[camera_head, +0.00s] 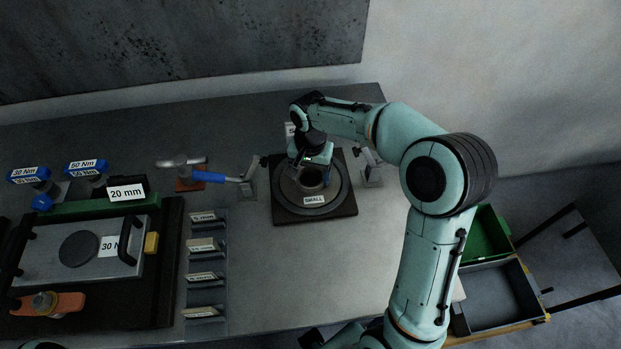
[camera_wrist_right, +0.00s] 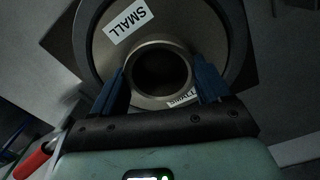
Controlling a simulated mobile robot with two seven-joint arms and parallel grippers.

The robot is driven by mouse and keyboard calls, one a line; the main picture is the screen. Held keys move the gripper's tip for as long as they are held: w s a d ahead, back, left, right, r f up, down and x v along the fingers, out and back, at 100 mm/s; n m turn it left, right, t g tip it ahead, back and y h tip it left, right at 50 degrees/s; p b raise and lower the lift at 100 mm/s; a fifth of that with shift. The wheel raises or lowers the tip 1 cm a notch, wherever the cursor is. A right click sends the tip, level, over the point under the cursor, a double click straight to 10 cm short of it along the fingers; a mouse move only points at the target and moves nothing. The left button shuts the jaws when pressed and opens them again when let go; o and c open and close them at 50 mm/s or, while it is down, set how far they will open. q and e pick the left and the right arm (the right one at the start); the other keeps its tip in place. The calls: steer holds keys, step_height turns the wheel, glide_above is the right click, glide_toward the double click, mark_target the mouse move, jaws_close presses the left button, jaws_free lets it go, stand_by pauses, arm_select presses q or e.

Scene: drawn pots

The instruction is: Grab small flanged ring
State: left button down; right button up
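The small flanged ring (camera_wrist_right: 158,75) is a grey-brown metal ring with a dark bore and a "SMALL" label on its flange. It sits inside a larger round holder (camera_wrist_right: 100,60), also labelled "SMALL". In the head view the ring (camera_head: 312,178) is partly hidden by my right gripper (camera_head: 313,168), which reaches down over it. In the right wrist view the two blue fingers of this gripper (camera_wrist_right: 160,88) stand one on each side of the ring, close to its wall. Whether both touch it cannot be told. My left gripper is not in view.
The holder is on a dark square plate (camera_head: 340,208) on the grey table. Left of it are a blue-handled tool (camera_head: 208,177), a row of labelled holders (camera_head: 207,245) and a fixture (camera_head: 80,255). Green (camera_head: 484,236) and grey (camera_head: 495,295) bins stand at the right.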

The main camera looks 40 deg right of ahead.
steer(key=shift+w+r, duration=0.1)
steer(key=shift+r, duration=0.05)
steer(key=shift+c, duration=0.3)
steer(key=shift+r, duration=0.25)
step_height(320, 180, up, 9)
steer(key=p, duration=0.1)
steer(key=shift+r, duration=0.2)
